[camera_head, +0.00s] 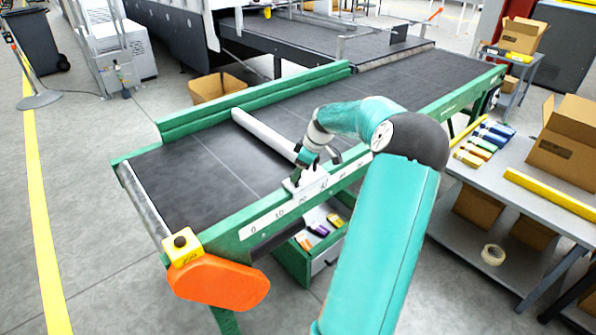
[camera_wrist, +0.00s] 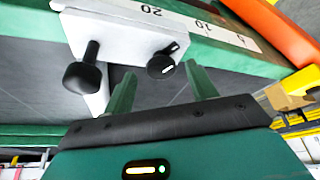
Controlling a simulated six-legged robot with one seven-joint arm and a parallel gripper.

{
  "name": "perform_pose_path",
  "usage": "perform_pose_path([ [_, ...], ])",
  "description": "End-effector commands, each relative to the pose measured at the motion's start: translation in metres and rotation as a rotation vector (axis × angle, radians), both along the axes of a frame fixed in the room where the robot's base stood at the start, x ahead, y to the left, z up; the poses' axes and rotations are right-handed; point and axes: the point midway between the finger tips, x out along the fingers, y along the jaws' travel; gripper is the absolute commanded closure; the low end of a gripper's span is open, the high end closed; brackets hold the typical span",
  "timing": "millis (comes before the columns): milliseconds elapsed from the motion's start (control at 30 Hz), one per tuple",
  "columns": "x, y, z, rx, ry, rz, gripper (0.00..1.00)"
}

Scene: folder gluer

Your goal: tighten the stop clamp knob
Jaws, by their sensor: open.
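The stop clamp is a pale metal block (camera_wrist: 125,38) on the green side rail with a number scale; it also shows in the head view (camera_head: 305,186). The wrist view shows two black knobs on it. One is a thick knob on a stem (camera_wrist: 84,76) at left. The other is a round knob with a white mark (camera_wrist: 161,66). I cannot tell for sure which is the task's knob. My gripper (camera_wrist: 161,82) is open and empty, its green fingers on either side of the marked knob in the picture. Contact cannot be told. In the head view my gripper (camera_head: 318,158) is at the clamp, partly hidden.
A white stop bar (camera_head: 264,134) lies across the dark belt (camera_head: 205,170). An orange guard (camera_head: 218,282) and a yellow button box (camera_head: 181,245) sit at the rail's near end. An open drawer (camera_head: 325,240) is below the rail. A grey bench (camera_head: 520,185) with boxes stands at right.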

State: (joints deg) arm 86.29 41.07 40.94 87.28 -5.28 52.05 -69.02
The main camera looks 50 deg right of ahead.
Motion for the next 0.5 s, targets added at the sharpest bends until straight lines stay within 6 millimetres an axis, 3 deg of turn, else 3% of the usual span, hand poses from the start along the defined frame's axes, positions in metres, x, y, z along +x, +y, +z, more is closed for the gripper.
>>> perform_pose_path([
  [367,0.005,0.0034,-0.0097,0.001,0.0,0.0,0.43],
  [400,0.0049,0.0034,-0.0096,0.001,0.0,0.0,0.45],
  [500,0.0048,0.0033,-0.0096,0.001,0.0,0.0,0.65],
])
